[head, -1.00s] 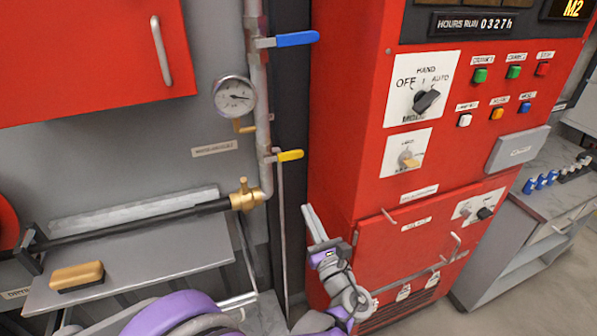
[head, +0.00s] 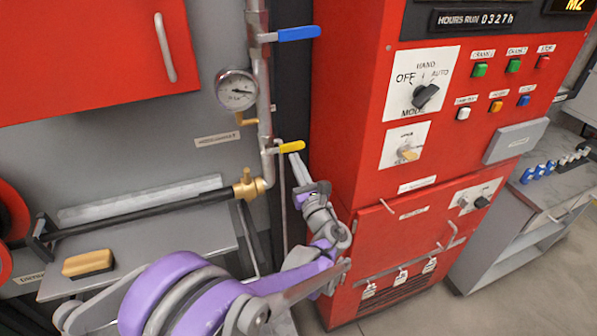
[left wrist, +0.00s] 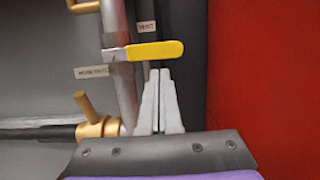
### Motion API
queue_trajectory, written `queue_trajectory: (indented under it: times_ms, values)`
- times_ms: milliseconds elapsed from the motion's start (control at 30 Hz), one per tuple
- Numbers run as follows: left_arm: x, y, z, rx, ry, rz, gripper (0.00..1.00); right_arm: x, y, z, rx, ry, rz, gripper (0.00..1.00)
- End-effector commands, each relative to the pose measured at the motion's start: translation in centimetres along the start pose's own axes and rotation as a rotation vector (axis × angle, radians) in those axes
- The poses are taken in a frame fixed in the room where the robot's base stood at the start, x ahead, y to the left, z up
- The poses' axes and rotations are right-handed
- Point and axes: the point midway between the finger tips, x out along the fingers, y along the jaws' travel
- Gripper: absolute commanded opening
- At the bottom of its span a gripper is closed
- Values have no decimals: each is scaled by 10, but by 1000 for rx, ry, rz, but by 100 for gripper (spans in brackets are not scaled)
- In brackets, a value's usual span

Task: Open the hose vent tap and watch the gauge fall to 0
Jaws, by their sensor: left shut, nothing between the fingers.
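The yellow-handled tap (head: 290,147) is on the vertical pipe, its lever pointing right; it also shows in the left wrist view (left wrist: 155,51). A thin pipe runs down beside it. The round gauge (head: 236,90) is above and to the left; its needle points roughly right, and its value is too small to read. My left gripper (head: 298,161) is shut and empty, fingers pointing up, with its tips just below the yellow lever. In the left wrist view the fingertips (left wrist: 160,72) sit close under the lever; whether they touch it I cannot tell. My right gripper is not in view.
A blue lever (head: 298,34) is higher on the pipe. A brass fitting (head: 248,187) joins a black hose (head: 130,219) over a grey shelf (head: 200,249) with a brush (head: 88,264). The red control cabinet (head: 350,150) stands close to the right of my gripper.

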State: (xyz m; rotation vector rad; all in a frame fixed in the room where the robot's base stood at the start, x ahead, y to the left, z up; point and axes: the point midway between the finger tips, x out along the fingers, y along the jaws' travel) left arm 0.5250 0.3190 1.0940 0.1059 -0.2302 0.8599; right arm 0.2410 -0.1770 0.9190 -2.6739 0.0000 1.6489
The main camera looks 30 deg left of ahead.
Motion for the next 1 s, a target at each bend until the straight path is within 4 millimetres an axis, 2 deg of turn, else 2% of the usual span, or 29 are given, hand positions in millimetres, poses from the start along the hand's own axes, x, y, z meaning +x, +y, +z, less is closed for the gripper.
queue_trajectory:
  times_ms: [100, 533, 1000]
  values:
    - [1, 0, 6, 0, 0, 0, 0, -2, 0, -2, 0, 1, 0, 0]
    - [1, 0, 6, -5, 0, 1, 0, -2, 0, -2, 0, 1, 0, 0]
    - [2, -3, 11, -83, 0, 21, 0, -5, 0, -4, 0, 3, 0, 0]
